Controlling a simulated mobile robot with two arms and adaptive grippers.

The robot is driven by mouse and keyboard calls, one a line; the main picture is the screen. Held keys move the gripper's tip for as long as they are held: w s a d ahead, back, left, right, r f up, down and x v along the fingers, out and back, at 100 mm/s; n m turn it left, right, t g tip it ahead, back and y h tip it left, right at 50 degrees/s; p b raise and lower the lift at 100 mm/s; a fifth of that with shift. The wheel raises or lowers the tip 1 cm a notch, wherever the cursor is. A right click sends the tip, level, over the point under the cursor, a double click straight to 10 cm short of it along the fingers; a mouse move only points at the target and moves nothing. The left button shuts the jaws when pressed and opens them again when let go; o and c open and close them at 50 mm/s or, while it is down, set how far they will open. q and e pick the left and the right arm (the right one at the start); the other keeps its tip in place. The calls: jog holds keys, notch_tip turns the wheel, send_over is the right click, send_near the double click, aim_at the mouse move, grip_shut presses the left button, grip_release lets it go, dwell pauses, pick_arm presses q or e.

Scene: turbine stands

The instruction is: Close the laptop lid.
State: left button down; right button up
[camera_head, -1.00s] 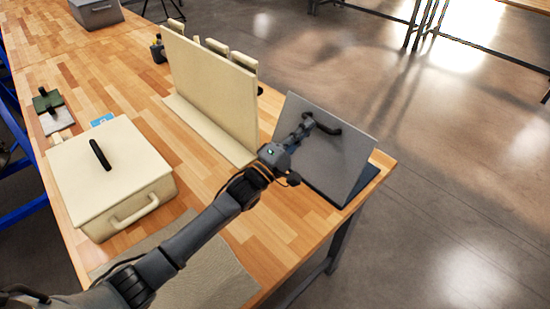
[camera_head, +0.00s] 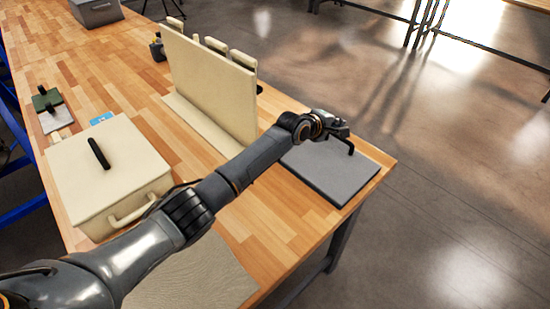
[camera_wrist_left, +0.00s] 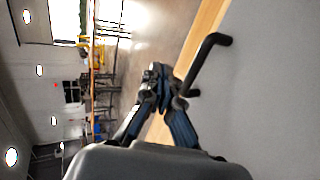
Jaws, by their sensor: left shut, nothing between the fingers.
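The laptop (camera_head: 330,175) is a flat grey slab at the right end of the wooden table, and its lid lies down flat. The lid's black handle (camera_head: 348,147) sticks out beside my left gripper (camera_head: 338,124). That gripper is above the far part of the lid, shut and empty. In the left wrist view, the shut fingers (camera_wrist_left: 158,80) are close to the black handle (camera_wrist_left: 207,58), with the grey lid (camera_wrist_left: 265,90) filling the right side. I cannot tell whether they touch. My left forearm hides the laptop's left edge. My right gripper is not in view.
A tall cream panel (camera_head: 210,85) stands left of the laptop. A cream box (camera_head: 125,165) with black and cream handles sits further left. A beige mat (camera_head: 195,275) lies at the near edge. Open floor lies beyond the table (camera_head: 275,240).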

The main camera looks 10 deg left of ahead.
pick_arm(q)
jog(key=f, duration=0.1)
jog(key=w+f+g+b, duration=0.1)
jog(key=d+f+y, duration=0.1)
jog(key=shift+w+f, duration=0.1)
jog(key=shift+w, duration=0.15)
jog(key=shift+w+d+f+b, duration=0.2)
jog(key=shift+w+f+b, duration=0.2)
jog(key=shift+f+b, duration=0.2)
jog(key=shift+r, duration=0.15)
